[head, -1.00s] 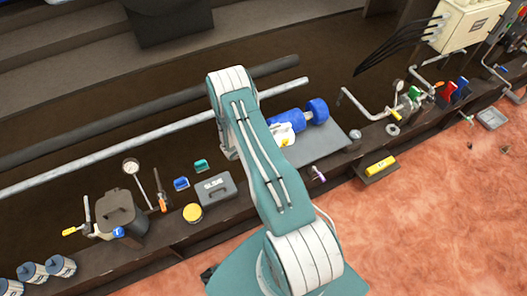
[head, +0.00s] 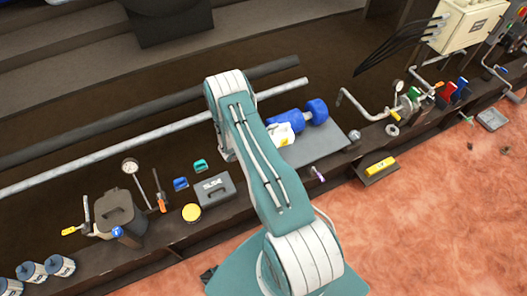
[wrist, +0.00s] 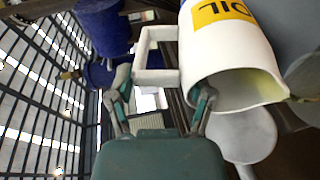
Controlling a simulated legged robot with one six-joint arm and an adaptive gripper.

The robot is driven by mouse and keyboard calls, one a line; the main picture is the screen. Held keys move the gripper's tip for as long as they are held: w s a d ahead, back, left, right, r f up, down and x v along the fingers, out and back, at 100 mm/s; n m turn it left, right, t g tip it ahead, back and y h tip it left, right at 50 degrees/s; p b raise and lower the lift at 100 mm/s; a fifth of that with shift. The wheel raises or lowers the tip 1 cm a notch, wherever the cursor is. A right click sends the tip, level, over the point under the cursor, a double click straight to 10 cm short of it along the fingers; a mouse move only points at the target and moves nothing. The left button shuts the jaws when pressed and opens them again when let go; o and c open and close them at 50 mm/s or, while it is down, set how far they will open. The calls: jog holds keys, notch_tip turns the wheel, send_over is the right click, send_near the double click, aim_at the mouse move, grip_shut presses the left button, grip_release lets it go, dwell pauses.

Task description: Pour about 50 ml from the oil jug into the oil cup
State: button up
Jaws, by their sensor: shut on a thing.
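The oil jug (wrist: 232,55) is white with a yellow OIL label. In the wrist view it is tilted over, its open mouth and lip toward the lower right, with a yellowish tint inside the lip. My gripper (wrist: 163,95) is shut on the jug's square handle. In the head view the jug (head: 281,135) shows partly beside my arm, in front of a blue machine; my gripper is hidden there. A pale round thing (wrist: 243,138) lies below the jug's mouth in the wrist view. I cannot tell whether it is the oil cup, and I see no clear oil stream.
The blue machine (head: 312,114) stands on a grey plate (head: 330,150). A grey case (head: 214,189), a yellow-topped tin (head: 191,212) and a dark lidded bin (head: 118,212) stand along the bench at left. Valves and a gauge (head: 397,87) are at right. Open reddish floor lies at lower right.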

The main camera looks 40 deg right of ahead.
jog(key=shift+a+r+h, duration=0.15)
jog(key=shift+a+h, duration=0.15)
jog(key=shift+h, duration=0.1)
dwell(0.6)
jog(key=shift+d, duration=0.1)
jog(key=shift+s+d+f+y, duration=0.1)
jog(key=shift+d+f+y, duration=0.1)
jog(key=shift+d+y, duration=0.35)
